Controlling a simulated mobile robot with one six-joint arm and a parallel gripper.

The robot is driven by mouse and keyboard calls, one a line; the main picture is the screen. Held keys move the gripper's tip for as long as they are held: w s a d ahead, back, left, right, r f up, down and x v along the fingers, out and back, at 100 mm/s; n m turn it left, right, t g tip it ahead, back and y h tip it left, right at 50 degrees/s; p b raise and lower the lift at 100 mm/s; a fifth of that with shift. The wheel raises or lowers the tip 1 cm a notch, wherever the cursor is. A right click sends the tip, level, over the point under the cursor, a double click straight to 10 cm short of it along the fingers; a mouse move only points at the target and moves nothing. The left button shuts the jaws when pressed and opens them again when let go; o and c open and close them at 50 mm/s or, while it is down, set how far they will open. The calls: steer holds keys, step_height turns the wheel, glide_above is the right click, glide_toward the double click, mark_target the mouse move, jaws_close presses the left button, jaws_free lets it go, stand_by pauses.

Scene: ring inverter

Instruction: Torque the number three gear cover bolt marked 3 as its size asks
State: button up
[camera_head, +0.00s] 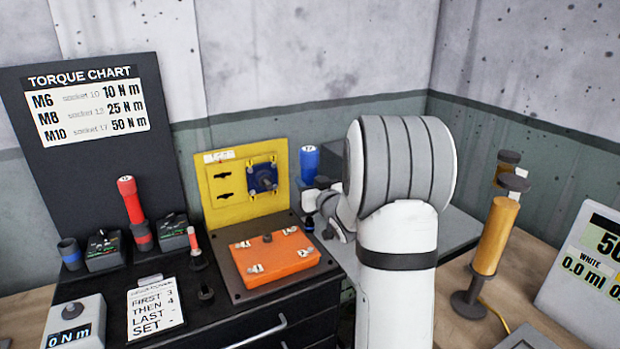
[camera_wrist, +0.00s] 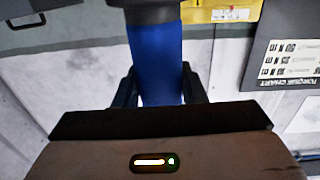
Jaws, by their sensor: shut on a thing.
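My gripper (camera_wrist: 158,88) is shut on a blue-handled tool (camera_wrist: 155,55), which has a black collar beyond the fingers. In the head view a blue handle (camera_head: 309,162) with a label that looks like 17 stands upright left of my arm; my fingers are mostly hidden there. The orange gear cover (camera_head: 268,262) lies on a dark plate, with small pale tags near its corners. The tag numbers and bolt sizes are too small to read. The torque chart (camera_head: 85,108) lists M6 socket 10 10 N m, M8 socket 13 25 N m, M10 socket 17 50 N m.
A red-handled tool (camera_head: 132,205), a smaller red one (camera_head: 193,242) and a blue-banded socket (camera_head: 70,253) stand on the black bench. A box reads 0 N m (camera_head: 70,335). A card (camera_head: 155,308) shows an order list. A yellow panel (camera_head: 232,195) stands behind the cover.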

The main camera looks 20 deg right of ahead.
steer(key=shift+a+r, duration=0.1)
steer(key=shift+r, duration=0.05)
steer(key=shift+s+d, duration=0.1)
steer(key=shift+d, duration=0.2)
steer(key=shift+b, duration=0.55)
step_height(320, 180, down, 6)
steer(key=b, duration=0.6)
steer(key=shift+f+b, duration=0.25)
steer(key=shift+b, duration=0.05)
steer(key=shift+r, duration=0.1)
steer(key=shift+s, duration=0.1)
